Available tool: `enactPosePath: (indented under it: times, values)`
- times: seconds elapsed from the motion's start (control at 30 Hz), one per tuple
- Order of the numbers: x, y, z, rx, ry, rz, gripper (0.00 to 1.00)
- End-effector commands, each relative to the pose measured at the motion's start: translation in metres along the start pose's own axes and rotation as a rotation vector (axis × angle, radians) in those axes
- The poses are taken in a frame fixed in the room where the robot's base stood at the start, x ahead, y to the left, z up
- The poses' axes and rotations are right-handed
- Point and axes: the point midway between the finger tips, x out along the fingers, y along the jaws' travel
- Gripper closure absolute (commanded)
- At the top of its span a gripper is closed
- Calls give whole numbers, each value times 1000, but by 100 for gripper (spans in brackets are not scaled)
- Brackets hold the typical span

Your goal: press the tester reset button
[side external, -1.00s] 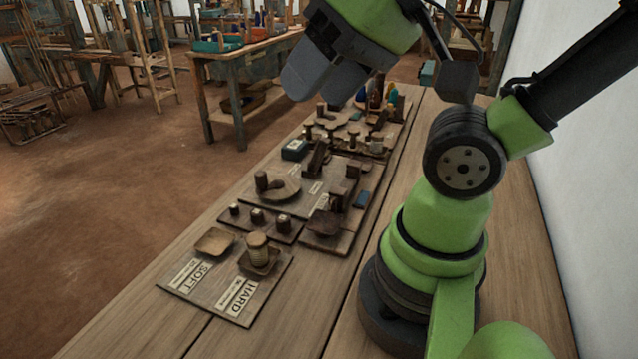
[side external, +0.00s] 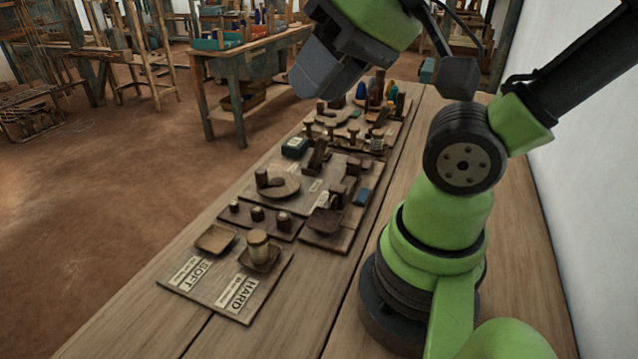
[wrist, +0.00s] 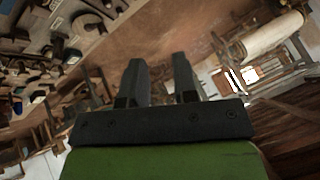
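My gripper (side external: 308,92) hangs high over the far left edge of the bench, clear of everything. In the wrist view its two fingers (wrist: 160,62) stand apart with an empty gap between them. The tester seems to be the board (side external: 322,243) in the middle of the bench, with a dark shallow dish (side external: 326,221) and wooden blocks. A small blue block (side external: 362,197) sits at its right edge; I cannot tell if this is the reset button. No label for the button is readable.
A sorting board (side external: 217,297) marked SOFT and HARD lies at the near end.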

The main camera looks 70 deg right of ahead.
Motion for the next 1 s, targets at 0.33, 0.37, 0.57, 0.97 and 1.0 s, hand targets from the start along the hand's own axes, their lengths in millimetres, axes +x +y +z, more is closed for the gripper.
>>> enactPosePath:
  times: [0.33, 0.37, 0.57, 0.97, 1.0]
  values:
    - [0, 0, 0, 0, 0, 0, 100]
    - [0, 0, 0, 0, 0, 0, 100]
    - [0, 0, 0, 0, 0, 0, 100]
    - [0, 0, 0, 0, 0, 0, 100]
    - [0, 0, 0, 0, 0, 0, 100]
